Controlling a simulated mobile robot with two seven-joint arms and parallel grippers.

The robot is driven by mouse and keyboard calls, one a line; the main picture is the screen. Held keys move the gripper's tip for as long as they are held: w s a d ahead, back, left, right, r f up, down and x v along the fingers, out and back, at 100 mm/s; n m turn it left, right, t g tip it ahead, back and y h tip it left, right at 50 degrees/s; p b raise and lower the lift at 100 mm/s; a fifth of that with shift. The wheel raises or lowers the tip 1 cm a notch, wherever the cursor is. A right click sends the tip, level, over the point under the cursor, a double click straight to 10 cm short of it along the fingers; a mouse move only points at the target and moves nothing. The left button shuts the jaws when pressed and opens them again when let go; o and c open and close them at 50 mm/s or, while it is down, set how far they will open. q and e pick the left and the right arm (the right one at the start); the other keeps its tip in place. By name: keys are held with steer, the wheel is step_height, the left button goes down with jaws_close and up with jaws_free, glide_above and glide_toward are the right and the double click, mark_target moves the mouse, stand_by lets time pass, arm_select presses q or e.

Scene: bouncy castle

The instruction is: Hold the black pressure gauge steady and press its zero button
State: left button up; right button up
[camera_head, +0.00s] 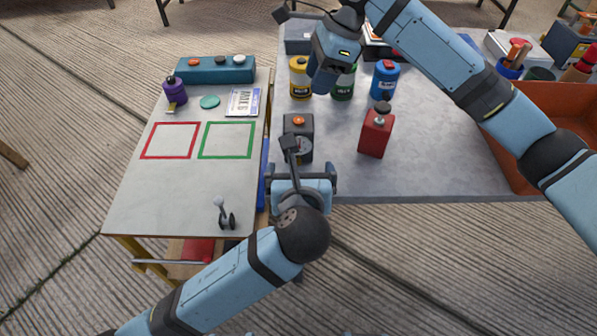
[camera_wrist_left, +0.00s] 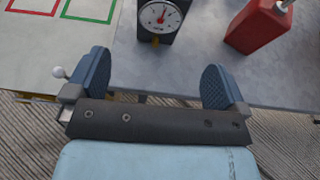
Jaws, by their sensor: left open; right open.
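The black pressure gauge (camera_head: 306,151) stands upright near the front left of the grey table, with an orange button (camera_head: 298,120) on top. In the left wrist view the gauge (camera_wrist_left: 170,34) shows its white dial with a red needle at the top; its upper part is cut off. My left gripper (camera_head: 301,174) is open and empty in front of the gauge, at the table's front edge. Its two blue pads (camera_wrist_left: 156,80) are wide apart, with the gauge beyond them. My right gripper (camera_head: 324,82) is open, above and behind the gauge, in front of the yellow and green canisters.
A red can (camera_head: 374,138) stands right of the gauge. Yellow (camera_head: 300,84), green (camera_head: 343,90) and blue (camera_head: 385,82) canisters stand behind. An orange bin (camera_head: 535,105) is at right.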

mark_target(299, 144)
arm_select(q)
steer(key=x, duration=1.3)
steer(key=shift+f, duration=0.1)
steer(key=c, duration=1.1)
steer(key=shift+c, duration=0.7)
arm_select(e)
steer(key=shift+c, duration=1.1)
jaws_close()
